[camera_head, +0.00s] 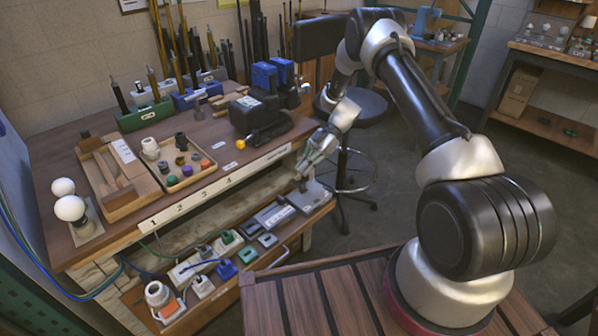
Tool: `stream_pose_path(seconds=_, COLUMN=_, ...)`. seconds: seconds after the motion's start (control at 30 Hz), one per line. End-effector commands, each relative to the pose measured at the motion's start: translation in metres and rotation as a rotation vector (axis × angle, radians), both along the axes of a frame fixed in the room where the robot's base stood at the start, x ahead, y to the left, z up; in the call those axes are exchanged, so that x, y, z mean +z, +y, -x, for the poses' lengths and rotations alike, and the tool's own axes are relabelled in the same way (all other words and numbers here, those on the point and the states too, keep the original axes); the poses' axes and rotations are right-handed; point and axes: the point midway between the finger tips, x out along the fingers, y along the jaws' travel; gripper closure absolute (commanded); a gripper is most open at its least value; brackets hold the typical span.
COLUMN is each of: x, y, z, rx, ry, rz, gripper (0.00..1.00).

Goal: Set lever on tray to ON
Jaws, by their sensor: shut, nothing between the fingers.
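The lower tray (213,300), a wooden shelf below the workbench top, holds several switches and boxes. At its right end is a grey box (314,197). A small dark upright part (302,186), which may be the lever, stands on this box. My gripper (303,174) is shut and empty, pointing down just above that part. I cannot tell whether it touches the part. The lever's exact position and any ON mark are too small to read.
On the tray are another grey box (273,215), a blue switch (227,269) and a white socket (157,294). The bench top (215,130) above carries a black device (262,115), a wooden parts tray (187,183) and bulbs (70,208). A stool (362,107) stands behind my gripper.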

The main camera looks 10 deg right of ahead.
Motion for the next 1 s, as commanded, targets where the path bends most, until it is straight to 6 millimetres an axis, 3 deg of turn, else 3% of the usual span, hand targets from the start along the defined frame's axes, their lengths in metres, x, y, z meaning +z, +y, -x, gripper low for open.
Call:
stream_pose_path(seconds=0.4, x=-0.009, y=-0.022, z=-0.011, rx=0.001, ry=0.0, rz=0.011, gripper=1.0)
stream_pose_path(seconds=1.0, x=-0.012, y=-0.032, z=-0.018, rx=-0.003, ry=-0.007, rz=0.017, gripper=1.0)
